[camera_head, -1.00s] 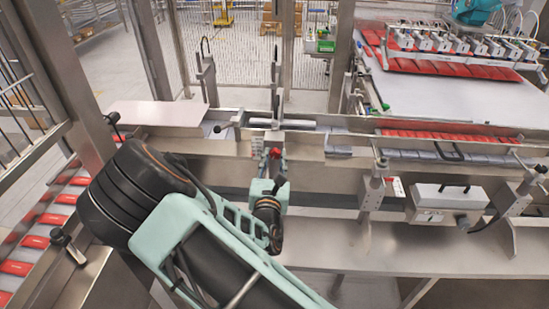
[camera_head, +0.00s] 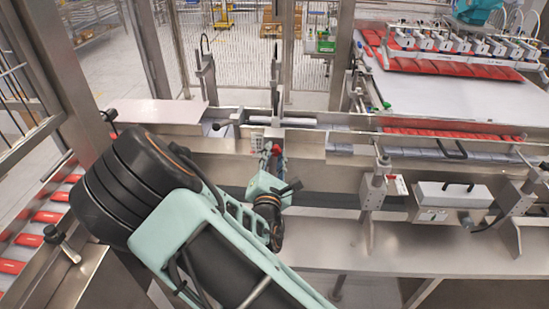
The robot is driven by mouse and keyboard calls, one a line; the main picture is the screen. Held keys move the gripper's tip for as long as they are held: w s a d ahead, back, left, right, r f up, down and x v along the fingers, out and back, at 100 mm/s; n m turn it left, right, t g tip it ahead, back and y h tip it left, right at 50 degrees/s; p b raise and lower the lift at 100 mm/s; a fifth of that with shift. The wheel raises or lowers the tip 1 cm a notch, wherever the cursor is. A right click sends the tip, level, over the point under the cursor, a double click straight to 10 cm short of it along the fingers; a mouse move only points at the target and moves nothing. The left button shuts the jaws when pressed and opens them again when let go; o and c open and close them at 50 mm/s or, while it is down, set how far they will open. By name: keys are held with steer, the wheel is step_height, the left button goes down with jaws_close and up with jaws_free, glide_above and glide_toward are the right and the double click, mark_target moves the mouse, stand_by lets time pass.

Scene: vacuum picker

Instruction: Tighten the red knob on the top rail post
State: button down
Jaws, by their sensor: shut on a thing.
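The red knob (camera_head: 276,150) shows as a small red spot on the top rail post (camera_head: 276,95), low on the post at the middle of the view. My gripper (camera_head: 270,162) reaches up to the post from below and is shut on the red knob. Its fingertips are small here and partly hidden by my wrist, so the exact contact is hard to see. The gripper body is tilted to the right.
The long metal rail (camera_head: 330,142) runs across behind my gripper. A grey box with a handle (camera_head: 452,195) stands on the right. A conveyor with red packs (camera_head: 48,217) runs along the left. A row of suction heads (camera_head: 455,45) hangs at the back right.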

steer(key=m+b, duration=0.1)
steer(key=m, duration=0.2)
steer(key=shift+f+m, duration=0.15)
steer(key=shift+m, duration=0.25)
steer(key=m+b, duration=0.2)
steer(key=m, duration=0.1)
steer(key=shift+m, duration=0.3)
steer(key=m+b, duration=0.4)
steer(key=m, duration=0.2)
steer(key=m+b, duration=0.5)
steer(key=m, duration=0.1)
steer(key=shift+m+b, duration=0.3)
steer(key=shift+b, duration=0.05)
steer(key=shift+m+b, duration=1.5)
steer(key=shift+m, duration=0.3)
steer(key=c, duration=1.6)
jaws_free()
